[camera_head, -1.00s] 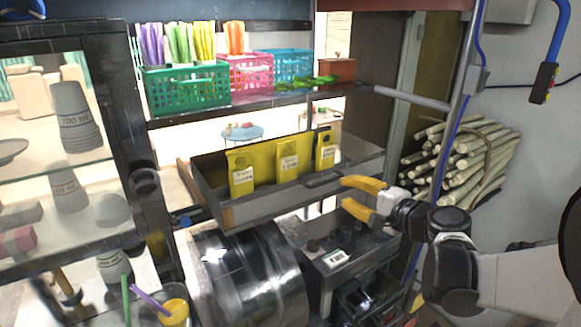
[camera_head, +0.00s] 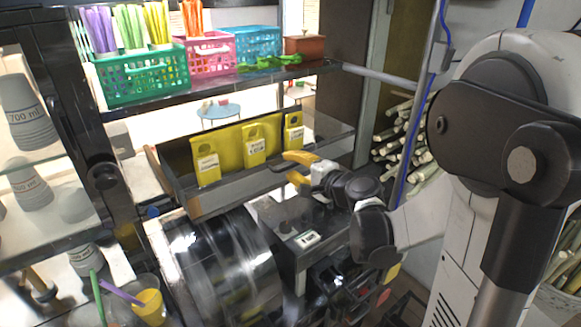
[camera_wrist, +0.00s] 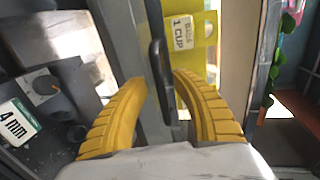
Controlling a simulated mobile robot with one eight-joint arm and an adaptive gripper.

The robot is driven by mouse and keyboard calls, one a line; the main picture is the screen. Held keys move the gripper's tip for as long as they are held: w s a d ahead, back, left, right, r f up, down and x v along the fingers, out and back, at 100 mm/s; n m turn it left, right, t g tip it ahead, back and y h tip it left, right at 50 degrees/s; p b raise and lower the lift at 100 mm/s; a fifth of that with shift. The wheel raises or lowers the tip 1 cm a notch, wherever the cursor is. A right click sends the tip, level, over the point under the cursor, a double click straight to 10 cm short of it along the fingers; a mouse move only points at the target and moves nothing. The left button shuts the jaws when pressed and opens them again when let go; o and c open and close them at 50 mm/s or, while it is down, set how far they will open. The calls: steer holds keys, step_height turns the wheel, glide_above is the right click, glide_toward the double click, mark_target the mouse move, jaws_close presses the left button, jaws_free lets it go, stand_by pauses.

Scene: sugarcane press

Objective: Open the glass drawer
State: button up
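A grey drawer (camera_head: 235,190) with a see-through front sits below the basket shelf and holds several labelled yellow packets (camera_head: 253,145). Its top is open to view. My gripper (camera_head: 288,168) is at the drawer front, on the right side, with its yellow fingers pointing left. In the wrist view my gripper (camera_wrist: 163,77) is open, with a finger on each side of the dark handle (camera_wrist: 160,60). The handle lies between the fingers, closer to the right one. A gap shows at the left finger. In the head view the handle is mostly hidden by the fingers.
A dark cylinder (camera_head: 215,265) and a control box with a "4 mm" display (camera_head: 305,239) lie below the drawer. Colored baskets (camera_head: 145,75) stand on the shelf above. A cabinet with cups (camera_head: 22,110) is at left. A metal post (camera_head: 420,90) and cane pile stand at right.

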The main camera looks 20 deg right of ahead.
steer(key=shift+c, duration=0.2)
jaws_close()
steer(key=shift+f+v, duration=0.15)
steer(key=shift+v, duration=0.55)
steer(key=shift+f+v, duration=0.15)
steer(key=shift+v, duration=0.55)
steer(key=shift+o, duration=0.2)
jaws_free()
steer(key=v, duration=1.2)
